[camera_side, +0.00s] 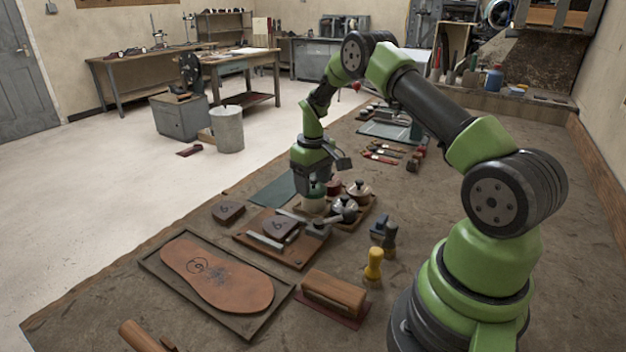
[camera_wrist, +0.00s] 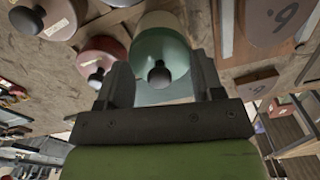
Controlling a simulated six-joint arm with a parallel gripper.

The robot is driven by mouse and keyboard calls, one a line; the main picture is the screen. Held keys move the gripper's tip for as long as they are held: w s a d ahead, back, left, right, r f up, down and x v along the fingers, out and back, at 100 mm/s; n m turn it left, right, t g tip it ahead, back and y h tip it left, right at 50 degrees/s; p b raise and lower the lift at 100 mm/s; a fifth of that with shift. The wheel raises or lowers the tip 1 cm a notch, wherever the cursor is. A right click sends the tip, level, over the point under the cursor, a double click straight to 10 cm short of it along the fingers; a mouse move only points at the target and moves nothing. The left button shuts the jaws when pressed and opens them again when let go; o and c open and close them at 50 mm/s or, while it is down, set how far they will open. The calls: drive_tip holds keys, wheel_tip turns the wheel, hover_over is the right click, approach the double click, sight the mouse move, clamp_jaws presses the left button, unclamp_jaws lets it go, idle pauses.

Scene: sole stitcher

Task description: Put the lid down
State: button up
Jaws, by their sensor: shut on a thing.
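The green lid (camera_wrist: 162,52) has a dark round knob (camera_wrist: 160,74) and shows between my fingers in the wrist view. My gripper (camera_wrist: 162,82) is shut on the lid, with one finger on each side of it. In the side view my gripper (camera_side: 313,186) points down at the back of the row of work pieces. A pale pot (camera_side: 314,206) with a green upper part shows just below it. The fingers partly hide the lid there, and I cannot tell whether a gap separates lid and pot.
A reddish lidded pot (camera_wrist: 103,57) stands close beside my left finger in the wrist view. More lidded pots (camera_side: 358,190) stand right of my gripper in the side view. A board with a clamped piece (camera_side: 280,228) lies in front. A green mat (camera_side: 273,191) lies left.

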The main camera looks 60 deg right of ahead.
drive_tip(key=shift+f, duration=0.15)
drive_tip(key=o, duration=0.9)
drive_tip(key=r, duration=0.9)
drive_tip(key=shift+w+a+r, duration=0.15)
drive_tip(key=shift+w+r, duration=0.05)
drive_tip(key=shift+r, duration=0.05)
drive_tip(key=s+a+r+t, duration=0.2)
drive_tip(key=s+a+r, duration=0.1)
drive_tip(key=a+r, duration=0.35)
drive_tip(key=s+a+r+t, duration=0.1)
drive_tip(key=s+a+r, duration=0.1)
drive_tip(key=a+r, duration=0.45)
drive_tip(key=s+a+r+t, duration=0.1)
drive_tip(key=s+a+r, duration=0.1)
drive_tip(key=s, duration=0.2)
drive_tip(key=s+a+r+m+t, duration=0.1)
drive_tip(key=s+a+r, duration=0.2)
drive_tip(key=s, duration=0.1)
drive_tip(key=shift+s+a+t+y, duration=0.3)
drive_tip(key=shift+s+y, duration=0.1)
drive_tip(key=shift+o, duration=0.4)
drive_tip(key=s+a+f+t+y, duration=0.1)
drive_tip(key=s+a, duration=0.2)
drive_tip(key=s, duration=0.4)
drive_tip(key=shift+s+a+f+m+t, duration=0.2)
drive_tip(key=shift+s+f+m+t, duration=0.1)
drive_tip(key=shift+m, duration=0.1)
